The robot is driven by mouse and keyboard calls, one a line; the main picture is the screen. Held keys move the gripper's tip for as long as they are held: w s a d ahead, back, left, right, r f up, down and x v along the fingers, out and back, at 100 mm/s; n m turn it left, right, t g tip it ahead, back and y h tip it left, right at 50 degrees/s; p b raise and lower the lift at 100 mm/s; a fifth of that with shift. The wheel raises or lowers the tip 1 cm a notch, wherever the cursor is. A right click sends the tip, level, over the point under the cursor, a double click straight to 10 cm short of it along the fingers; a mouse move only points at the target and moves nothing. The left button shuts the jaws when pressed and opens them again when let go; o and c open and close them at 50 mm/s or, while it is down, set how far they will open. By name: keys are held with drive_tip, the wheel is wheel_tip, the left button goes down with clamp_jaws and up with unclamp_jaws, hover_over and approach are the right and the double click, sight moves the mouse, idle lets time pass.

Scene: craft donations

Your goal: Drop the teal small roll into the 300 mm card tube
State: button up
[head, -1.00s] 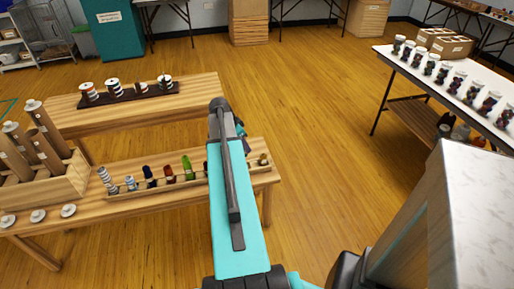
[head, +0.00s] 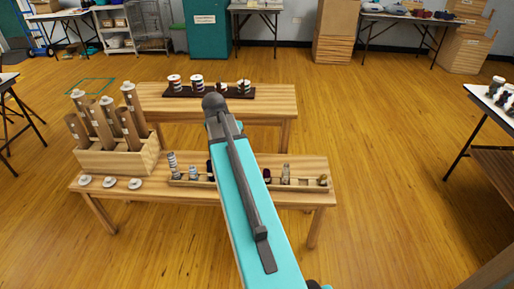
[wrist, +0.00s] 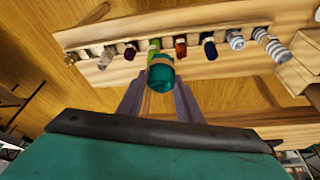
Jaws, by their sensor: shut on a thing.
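The teal small roll (wrist: 160,80), with a tan band, is between the fingers of my gripper (wrist: 160,72) in the wrist view. My gripper is shut on it, above the bench near the row of rolls. In the head view my arm hides the gripper and the roll. Several brown card tubes with pale tops stand in a wooden crate (head: 112,163) at the left end of the front bench; one tube (head: 104,124) is near the middle. I cannot tell which is the 300 mm one.
A wooden rack (head: 300,188) of small rolls lies along the front bench (head: 230,196). Several white discs (head: 110,182) lie before the crate. Striped spools stand on a dark tray (head: 208,92) on the back bench. Open floor lies to the right.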

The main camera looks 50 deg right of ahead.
drive_tip(key=w+a+r+n+t+y, duration=0.1)
drive_tip(key=a+r+n, duration=0.3)
drive_tip(key=a, duration=0.8)
drive_tip(key=w+a+r+n+t+y, duration=0.1)
drive_tip(key=w+a+r+n, duration=0.2)
drive_tip(key=a, duration=1)
drive_tip(key=w+a+r+n+y, duration=0.2)
drive_tip(key=a+r+n, duration=0.3)
drive_tip(key=a, duration=0.8)
drive_tip(key=shift+w+r+n+t, duration=0.25)
drive_tip(key=shift+r+n+t, duration=0.15)
drive_tip(key=shift+n, duration=0.4)
drive_tip(key=shift+w, duration=0.1)
